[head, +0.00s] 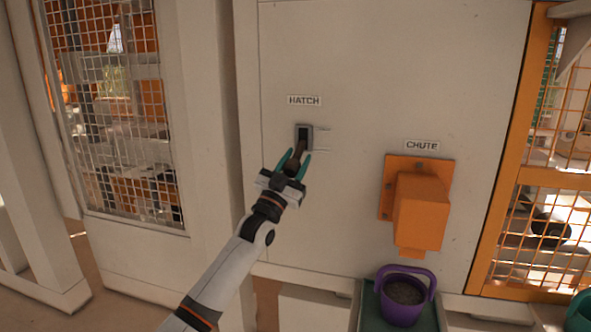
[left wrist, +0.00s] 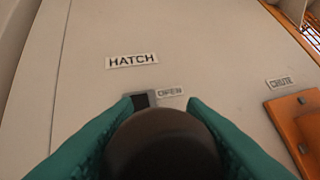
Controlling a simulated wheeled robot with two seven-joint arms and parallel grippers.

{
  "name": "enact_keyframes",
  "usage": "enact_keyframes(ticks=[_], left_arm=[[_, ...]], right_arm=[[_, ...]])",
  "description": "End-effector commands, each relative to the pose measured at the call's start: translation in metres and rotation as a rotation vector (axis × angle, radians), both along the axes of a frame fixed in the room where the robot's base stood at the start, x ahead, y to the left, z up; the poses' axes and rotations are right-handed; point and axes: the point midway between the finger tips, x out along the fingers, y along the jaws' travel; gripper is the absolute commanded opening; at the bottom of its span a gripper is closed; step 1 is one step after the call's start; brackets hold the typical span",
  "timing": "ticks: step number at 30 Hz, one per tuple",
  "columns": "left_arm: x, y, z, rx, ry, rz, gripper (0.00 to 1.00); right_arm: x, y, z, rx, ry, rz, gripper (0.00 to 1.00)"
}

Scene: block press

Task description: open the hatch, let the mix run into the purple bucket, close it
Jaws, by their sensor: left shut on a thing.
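The hatch lever (head: 299,152) has a dark handle and comes out of a grey slotted plate (head: 311,131) under the HATCH label. My left gripper (head: 293,163) is shut on the handle. In the left wrist view the teal fingers sit on both sides of the dark round knob (left wrist: 160,145), and an OPEN mark (left wrist: 170,92) shows beside the slot. The orange chute (head: 420,208) is on the wall to the right. The purple bucket (head: 400,313) stands below it with grey mix (head: 404,291) inside. No falling stream shows. My right gripper is out of view.
The bucket stands on a dark green tray (head: 369,310). A teal container (head: 580,312) is cut off at the right edge. Orange mesh panels (head: 540,230) stand at the right, and a mesh window (head: 115,120) at the left. The wall between lever and chute is clear.

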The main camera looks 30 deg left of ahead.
Motion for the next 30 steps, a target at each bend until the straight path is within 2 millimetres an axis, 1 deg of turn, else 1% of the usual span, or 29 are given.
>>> enact_keyframes(ticks=[1,3,18,19,22,23,30], left_arm=[[0.002,-0.0009,-0.009,0.0,0.013,-0.001,0.0],[0.0027,-0.0009,-0.0105,-0.001,0.015,-0.002,0.0],[0.0037,-0.0012,-0.013,-0.001,0.019,-0.003,0.0],[0.0038,-0.0012,-0.0131,-0.001,0.019,-0.003,0.41],[0.0034,-0.0011,-0.0123,-0.002,0.017,-0.002,0.57],[0.0033,-0.001,-0.0118,-0.002,0.016,-0.002,0.59],[0.0025,-0.0006,-0.0096,-0.002,0.011,-0.002,0.59]], right_arm=[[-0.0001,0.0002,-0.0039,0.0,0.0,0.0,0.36],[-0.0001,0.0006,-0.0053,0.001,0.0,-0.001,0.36],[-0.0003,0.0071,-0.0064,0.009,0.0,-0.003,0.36],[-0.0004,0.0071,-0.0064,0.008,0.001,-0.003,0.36],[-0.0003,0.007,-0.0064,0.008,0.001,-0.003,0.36],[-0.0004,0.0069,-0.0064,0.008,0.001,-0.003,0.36],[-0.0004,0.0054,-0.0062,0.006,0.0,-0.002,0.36]])
